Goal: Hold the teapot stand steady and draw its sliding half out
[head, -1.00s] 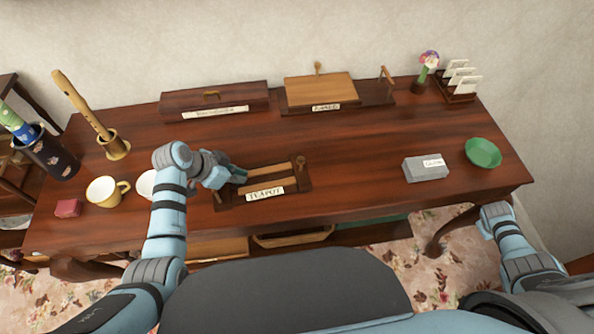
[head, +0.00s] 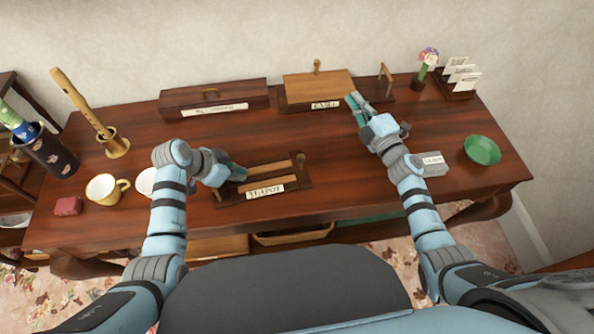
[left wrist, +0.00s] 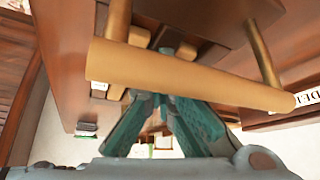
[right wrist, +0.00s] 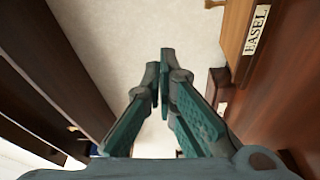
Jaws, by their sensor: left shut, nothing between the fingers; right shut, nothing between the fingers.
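The teapot stand (head: 305,184) is a dark wooden base with lighter slats and a white TEAPOT label (head: 265,191), at the table's front middle. A small knob (head: 301,160) stands at its right end. My left gripper (head: 242,173) is shut at the stand's left end. In the left wrist view a pale wooden bar on two posts (left wrist: 190,76) crosses in front of my left fingers, hiding their middle; the tips show beyond it. My right gripper (head: 354,99) is shut and empty, above the table's back, away from the teapot stand and near the EASEL label (right wrist: 257,29).
The easel box (head: 320,88) and a long dark box (head: 214,97) stand at the back. A grey box (head: 436,169) and green bowl (head: 482,150) lie right.

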